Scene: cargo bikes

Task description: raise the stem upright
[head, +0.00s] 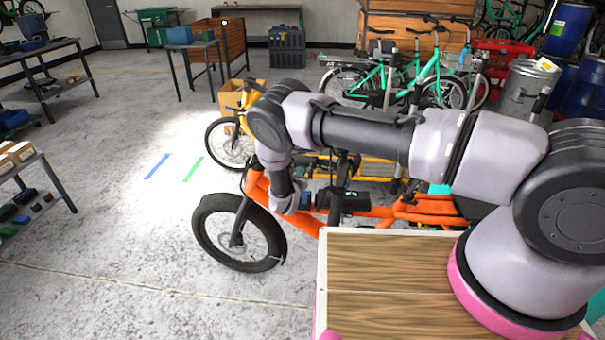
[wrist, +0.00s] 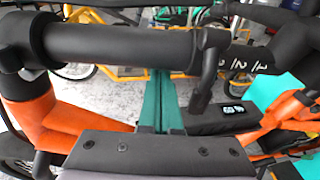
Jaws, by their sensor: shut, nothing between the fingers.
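The orange cargo bike (head: 400,214) stands in front of me, its front wheel (head: 238,232) to the left. In the wrist view, a thick black tube, seemingly the stem (wrist: 120,45), lies across the upper picture, with white scale marks towards its right end. My gripper (wrist: 163,76) is shut and empty. Its two teal fingers lie together and reach up to the tube's lower edge; I cannot tell whether they touch it or pass under it. In the head view, my arm's end hangs over the bike's front frame and the fingers are hidden.
A black box (wrist: 225,117) with a small display sits on the bike right of my fingers. Yellow (head: 232,140) and green (head: 425,80) bikes stand behind. A wooden-topped box (head: 385,270) is close in front of me.

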